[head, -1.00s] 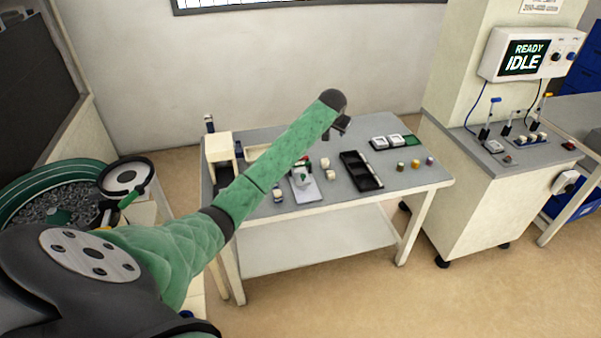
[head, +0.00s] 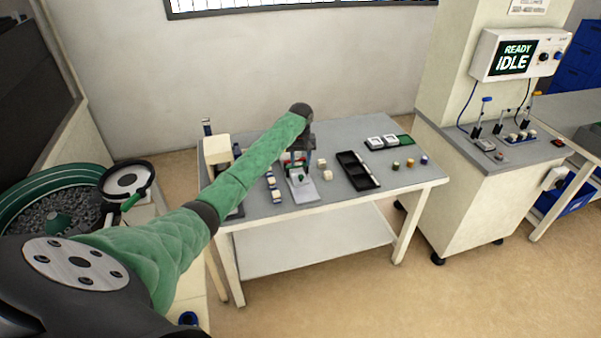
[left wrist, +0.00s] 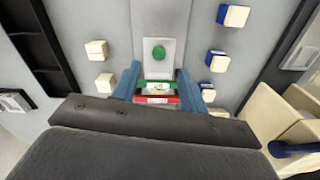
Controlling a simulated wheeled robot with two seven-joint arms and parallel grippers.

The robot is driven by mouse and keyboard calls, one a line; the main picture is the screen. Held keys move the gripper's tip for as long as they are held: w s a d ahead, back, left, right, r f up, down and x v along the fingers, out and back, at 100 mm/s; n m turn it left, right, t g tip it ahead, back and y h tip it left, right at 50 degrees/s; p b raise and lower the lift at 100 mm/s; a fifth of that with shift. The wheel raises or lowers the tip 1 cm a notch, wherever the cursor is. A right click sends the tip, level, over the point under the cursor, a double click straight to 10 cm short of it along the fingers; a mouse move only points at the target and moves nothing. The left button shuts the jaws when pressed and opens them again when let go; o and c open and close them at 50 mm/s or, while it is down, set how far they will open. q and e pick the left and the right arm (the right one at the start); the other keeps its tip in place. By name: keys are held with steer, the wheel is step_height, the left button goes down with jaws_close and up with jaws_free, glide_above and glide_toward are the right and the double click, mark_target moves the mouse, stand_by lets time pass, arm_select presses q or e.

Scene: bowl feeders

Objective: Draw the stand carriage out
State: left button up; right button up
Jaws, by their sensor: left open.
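A pale grey plate (head: 303,191) with a green round knob (head: 300,178) lies on the table; I take it for part of the stand carriage. It also shows in the left wrist view, plate (left wrist: 147,22) and knob (left wrist: 159,53). Beside the knob is a green bar (left wrist: 157,84) and a red bar (left wrist: 157,100) with a pale piece between them. My left gripper (head: 299,161) is over this stand, pointing down. Its blue fingers (left wrist: 157,77) are open, one on each side of the bars; whether they touch is unclear. My right gripper is out of view.
Cream and blue blocks (left wrist: 218,61) stand on one side, two cream blocks (left wrist: 96,50) on the other. A black tray (head: 358,171) lies to the right. A cream fixture (head: 217,149) stands at the table's left.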

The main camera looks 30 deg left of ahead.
mark_target(301, 176)
arm_select(q)
steer(key=shift+f+p, duration=0.95)
steer(key=shift+f, duration=2.35)
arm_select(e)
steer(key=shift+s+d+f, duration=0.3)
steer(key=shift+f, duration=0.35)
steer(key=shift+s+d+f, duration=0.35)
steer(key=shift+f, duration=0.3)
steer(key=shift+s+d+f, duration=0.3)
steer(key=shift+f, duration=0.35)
arm_select(q)
jaws_close()
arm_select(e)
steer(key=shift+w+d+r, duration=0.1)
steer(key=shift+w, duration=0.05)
